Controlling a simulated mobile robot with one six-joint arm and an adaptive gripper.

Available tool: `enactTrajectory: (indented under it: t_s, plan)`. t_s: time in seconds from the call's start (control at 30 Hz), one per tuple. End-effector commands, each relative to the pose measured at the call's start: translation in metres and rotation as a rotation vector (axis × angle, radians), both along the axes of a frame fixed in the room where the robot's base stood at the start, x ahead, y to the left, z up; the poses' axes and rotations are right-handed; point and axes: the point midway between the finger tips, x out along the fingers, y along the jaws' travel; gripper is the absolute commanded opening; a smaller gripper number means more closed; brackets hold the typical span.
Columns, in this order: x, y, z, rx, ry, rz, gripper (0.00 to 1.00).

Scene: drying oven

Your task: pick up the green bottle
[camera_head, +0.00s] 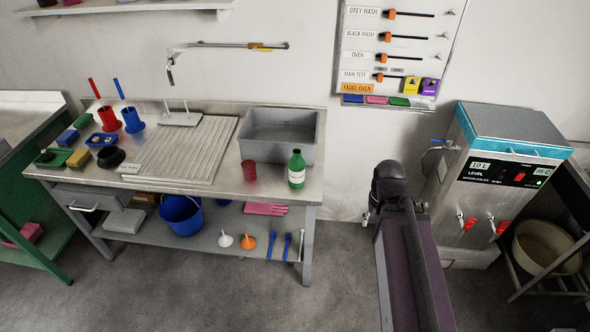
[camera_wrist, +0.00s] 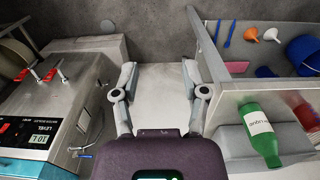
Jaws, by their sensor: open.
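The green bottle (camera_head: 297,169) has a white label and stands upright near the front right corner of the steel bench (camera_head: 228,187). It also shows in the wrist view, at the lower right (camera_wrist: 260,135). My gripper (camera_wrist: 158,80) is open, with nothing between its fingers but pale wall behind. In the wrist view it is to the left of the bottle and apart from it.
A red cup (camera_head: 248,170) stands just left of the bottle, and a grey basin (camera_head: 281,133) is behind it. A drying rack (camera_head: 185,150) is further left. A water heater (camera_head: 500,165) with red taps stands to the right of my arm. Floor between bench and heater is open.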

Motion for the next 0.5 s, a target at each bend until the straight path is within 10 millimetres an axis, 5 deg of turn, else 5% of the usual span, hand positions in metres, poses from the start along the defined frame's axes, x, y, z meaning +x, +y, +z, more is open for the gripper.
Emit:
enactTrajectory:
  t_s: [0.23, 0.37, 0.5]
  plan:
    - [-0.0002, -0.0001, 0.0000, 0.000, 0.000, 0.000, 0.57]
    - [0.0006, 0.0005, -0.0008, -0.004, -0.001, 0.008, 0.96]
    - [0.0059, 0.0038, -0.0050, -0.028, -0.008, 0.060, 1.00]
